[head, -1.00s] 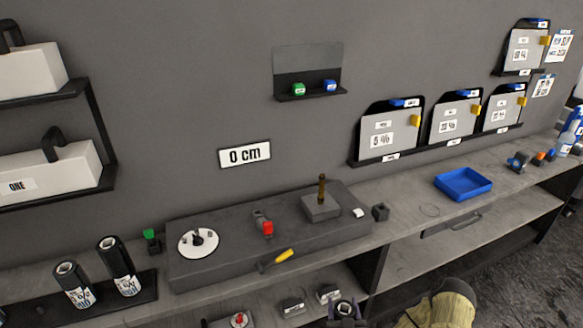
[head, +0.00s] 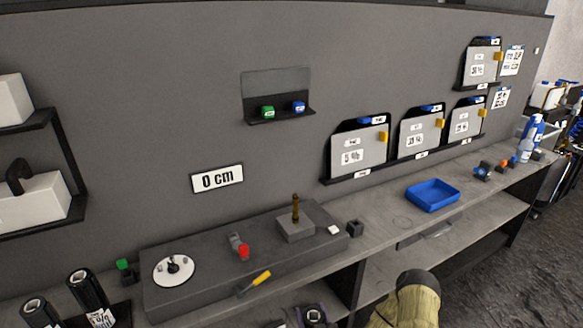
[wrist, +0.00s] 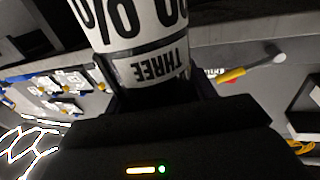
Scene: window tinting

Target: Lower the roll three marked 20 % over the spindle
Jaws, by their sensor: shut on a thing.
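The roll three (wrist: 145,45) fills the top of the wrist view, its white label reading THREE with part of a percent figure. My gripper is shut on it. In the head view, a dark ring at the bottom edge, between purplish fingers, looks like the roll's top end (head: 313,316) in my gripper (head: 313,321). The spindle (head: 296,208) is a brass-coloured upright post on a square grey block on the bench. It stands bare, and the roll is apart from it, nearer the front. The roll's lower end is hidden in the head view.
A grey raised slab (head: 215,285) carries the spindle block, a white disc (head: 174,270) and a red-ended clamp (head: 241,247). A yellow-handled tool (head: 258,281) lies at its front. Two dark rolls (head: 88,290) stand at left. A blue tray (head: 432,195) sits right, with clear bench around it.

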